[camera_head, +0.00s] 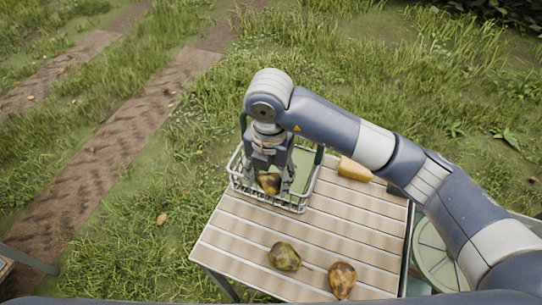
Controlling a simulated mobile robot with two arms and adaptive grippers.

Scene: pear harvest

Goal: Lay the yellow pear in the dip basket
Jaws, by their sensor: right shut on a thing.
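The pale wire dip basket (297,208) with a green handle stands at the far left of the slatted table. My right gripper (269,190) points down into the basket from above and is shut on a brownish-yellow pear (269,182). The pear is inside the outline of the basket. I cannot tell whether it touches the basket floor, because the fingers and basket wall hide its underside. My left gripper is not in view.
The slatted wooden table (245,238) holds a greenish-brown pear (284,257) and a brown-red pear (342,280) near its front. A yellowish block (354,169) lies right of the basket. A round pale lid (433,250) is right of the table. The table's middle is clear.

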